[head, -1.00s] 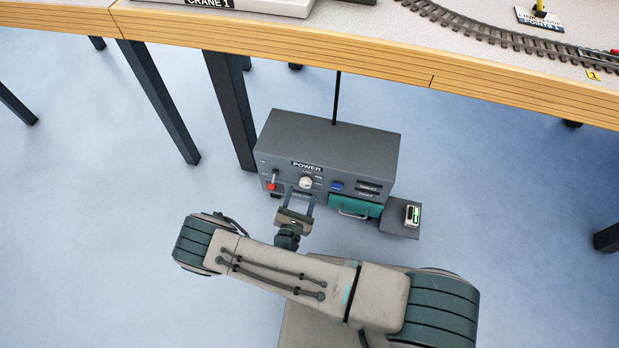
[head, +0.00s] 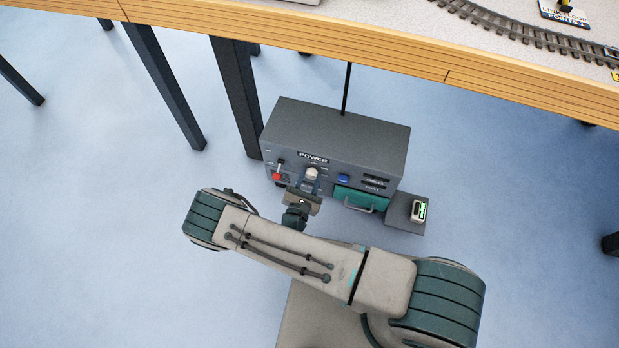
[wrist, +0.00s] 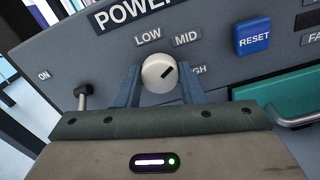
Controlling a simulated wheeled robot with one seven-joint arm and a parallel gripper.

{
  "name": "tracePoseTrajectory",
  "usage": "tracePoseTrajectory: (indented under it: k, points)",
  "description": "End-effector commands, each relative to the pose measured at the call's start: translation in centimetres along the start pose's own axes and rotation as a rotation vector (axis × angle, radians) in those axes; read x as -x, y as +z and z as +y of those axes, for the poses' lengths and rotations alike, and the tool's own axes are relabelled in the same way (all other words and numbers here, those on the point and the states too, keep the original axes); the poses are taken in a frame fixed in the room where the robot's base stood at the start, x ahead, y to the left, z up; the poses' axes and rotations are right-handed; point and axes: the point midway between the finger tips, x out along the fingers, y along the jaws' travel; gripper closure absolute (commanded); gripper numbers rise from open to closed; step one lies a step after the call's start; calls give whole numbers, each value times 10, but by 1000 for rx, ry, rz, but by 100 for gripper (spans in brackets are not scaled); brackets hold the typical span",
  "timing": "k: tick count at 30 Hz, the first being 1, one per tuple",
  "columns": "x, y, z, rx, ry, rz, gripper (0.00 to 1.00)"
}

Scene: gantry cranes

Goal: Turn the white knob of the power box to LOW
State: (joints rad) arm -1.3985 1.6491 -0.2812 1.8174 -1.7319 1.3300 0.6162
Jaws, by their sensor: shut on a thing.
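The power box (head: 350,120) is a grey box on the floor below the table edge, with its panel facing me. Its white knob (wrist: 151,66) is round with a black mark that points up and right, roughly toward the MID label (wrist: 187,40). The LOW label (wrist: 148,38) is above the knob, slightly left. The HIGH label (wrist: 199,69) on the right is partly hidden by a finger. The knob also shows in the head view (head: 312,172). My gripper (wrist: 160,80) has a blue finger on each side of the knob and is shut on it.
To the right are the blue RESET button (wrist: 253,37) and a teal drawer (head: 355,198) with a handle. The wooden table (head: 400,70) overhangs behind the box.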

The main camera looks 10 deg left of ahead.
Motion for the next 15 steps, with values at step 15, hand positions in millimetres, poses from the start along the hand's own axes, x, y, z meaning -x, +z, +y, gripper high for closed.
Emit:
tracePoseTrajectory:
  k: [15]
  points:
    - [0, 0, 0, 258, 1, 1, 88]
